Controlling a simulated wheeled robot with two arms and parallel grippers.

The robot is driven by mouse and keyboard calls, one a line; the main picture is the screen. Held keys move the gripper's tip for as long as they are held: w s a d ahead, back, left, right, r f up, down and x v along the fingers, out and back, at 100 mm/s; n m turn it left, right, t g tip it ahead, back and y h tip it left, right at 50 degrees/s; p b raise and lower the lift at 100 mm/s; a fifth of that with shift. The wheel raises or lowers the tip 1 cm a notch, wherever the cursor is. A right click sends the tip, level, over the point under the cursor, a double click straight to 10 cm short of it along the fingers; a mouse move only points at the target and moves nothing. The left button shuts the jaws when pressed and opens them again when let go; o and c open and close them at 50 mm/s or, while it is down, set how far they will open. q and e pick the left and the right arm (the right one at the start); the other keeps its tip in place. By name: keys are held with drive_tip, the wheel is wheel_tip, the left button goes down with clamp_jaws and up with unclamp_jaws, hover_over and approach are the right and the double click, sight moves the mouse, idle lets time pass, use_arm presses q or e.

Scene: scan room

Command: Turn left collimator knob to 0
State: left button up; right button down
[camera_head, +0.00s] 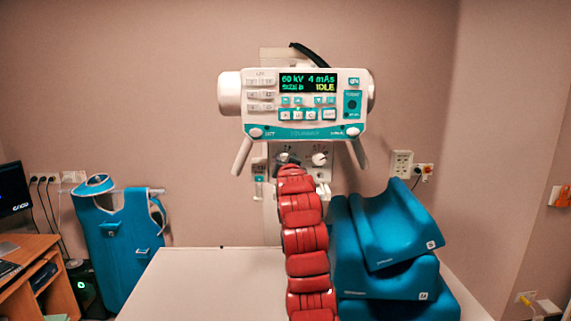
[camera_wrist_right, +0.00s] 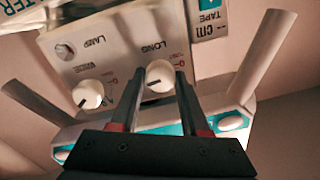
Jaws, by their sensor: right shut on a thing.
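The X-ray head carries a white collimator panel (camera_head: 316,174) under the control console. My right arm, red, reaches up to it, and my right gripper (camera_head: 288,163) is at the left knob, mostly covering it. In the right wrist view, which sees the panel upside down, the gripper (camera_wrist_right: 160,88) is shut on the left knob (camera_wrist_right: 159,73), with one finger on each side. The label by it reads LONG. The right knob (camera_head: 319,159) is free and shows in the wrist view (camera_wrist_right: 89,95) with a dark pointer line. The left gripper is out of view.
The console (camera_head: 262,108) reads IDLE, with slanted handles (camera_head: 242,156) on both sides. Blue positioning cushions (camera_head: 388,285) stack on the white table (camera_head: 200,285), right of my arm. A blue apron (camera_head: 120,240) hangs at left beside a desk (camera_head: 30,262).

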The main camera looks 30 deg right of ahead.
drive_tip(key=shift+w+a+f+n+g+h+p, duration=0.15)
drive_tip(key=shift+n+p, duration=1.25)
drive_tip(key=shift+n, duration=4.15)
drive_tip(key=shift+s+d+n+g+h+p, duration=0.2)
drive_tip(key=shift+n+p, duration=1.15)
drive_tip(key=shift+n, duration=4.15)
drive_tip(key=shift+w+a+f+n+g+h+p, duration=0.2)
drive_tip(key=shift+n+p, duration=1.2)
drive_tip(key=shift+n, duration=4.15)
drive_tip(key=shift+r+n, duration=0.1)
drive_tip(key=shift+n, duration=0.2)
drive_tip(key=shift+c, duration=2)
unclamp_jaws()
